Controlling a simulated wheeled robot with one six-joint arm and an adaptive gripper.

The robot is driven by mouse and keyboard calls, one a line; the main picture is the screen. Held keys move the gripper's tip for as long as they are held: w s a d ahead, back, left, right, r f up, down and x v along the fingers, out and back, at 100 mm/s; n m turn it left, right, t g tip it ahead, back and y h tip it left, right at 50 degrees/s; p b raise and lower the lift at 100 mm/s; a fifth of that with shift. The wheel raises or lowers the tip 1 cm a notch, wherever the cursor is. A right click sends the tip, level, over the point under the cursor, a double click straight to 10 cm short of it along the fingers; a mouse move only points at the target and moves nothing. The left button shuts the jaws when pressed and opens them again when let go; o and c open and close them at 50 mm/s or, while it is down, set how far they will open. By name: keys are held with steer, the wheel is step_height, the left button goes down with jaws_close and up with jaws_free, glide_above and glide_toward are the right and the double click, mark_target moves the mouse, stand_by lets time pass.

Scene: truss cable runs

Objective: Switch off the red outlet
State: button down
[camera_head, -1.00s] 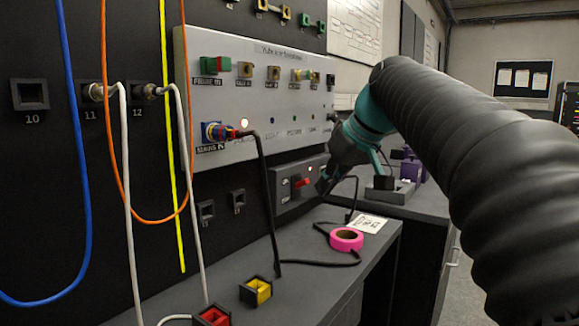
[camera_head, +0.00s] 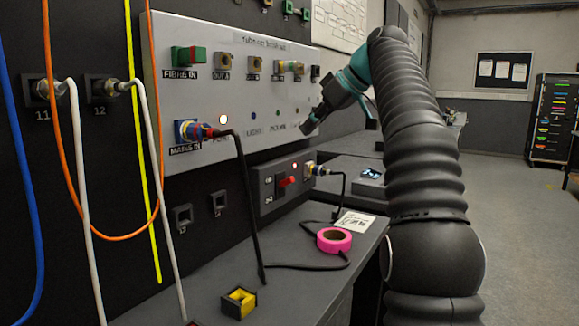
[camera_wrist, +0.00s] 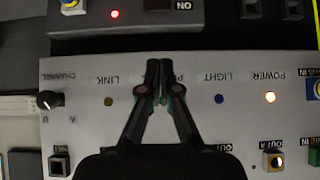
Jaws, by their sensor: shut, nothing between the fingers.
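The red outlet is a grey box (camera_head: 263,190) low on the wall, below the large light panel. It has a red switch lever (camera_head: 287,181), a lit red lamp (camera_head: 295,165) and a plugged cable (camera_head: 320,170) at its right. In the wrist view, which is upside down, part of the outlet box (camera_wrist: 225,32) shows along the top edge with its lit lamp (camera_wrist: 115,13). My gripper (camera_head: 307,128) is shut and empty, above the outlet in front of the large panel's lower right. Its closed fingertips (camera_wrist: 160,66) show in the wrist view, apart from the lever.
The large panel (camera_head: 230,75) carries sockets, labels and a lit white lamp (camera_head: 223,119). A plug (camera_head: 192,131) sits in its left socket, with a black cable hanging to the desk (camera_head: 300,262). Pink tape (camera_head: 334,240) and a yellow block (camera_head: 239,302) stand on the desk.

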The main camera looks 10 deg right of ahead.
steer(key=shift+d, duration=0.25)
steer(key=shift+f, duration=0.1)
glide_above(286, 182)
steer(key=f, duration=0.6)
steer(key=shift+w+d+f+b, duration=0.2)
steer(key=shift+w+f+b, duration=0.05)
steer(key=shift+w+b, duration=0.1)
steer(key=f, duration=0.1)
steer(key=f+b, duration=0.1)
steer(key=shift+s+d+f, duration=0.35)
steer(key=shift+d, duration=0.05)
steer(key=shift+s+d+f, duration=0.2)
steer(key=shift+f, duration=0.35)
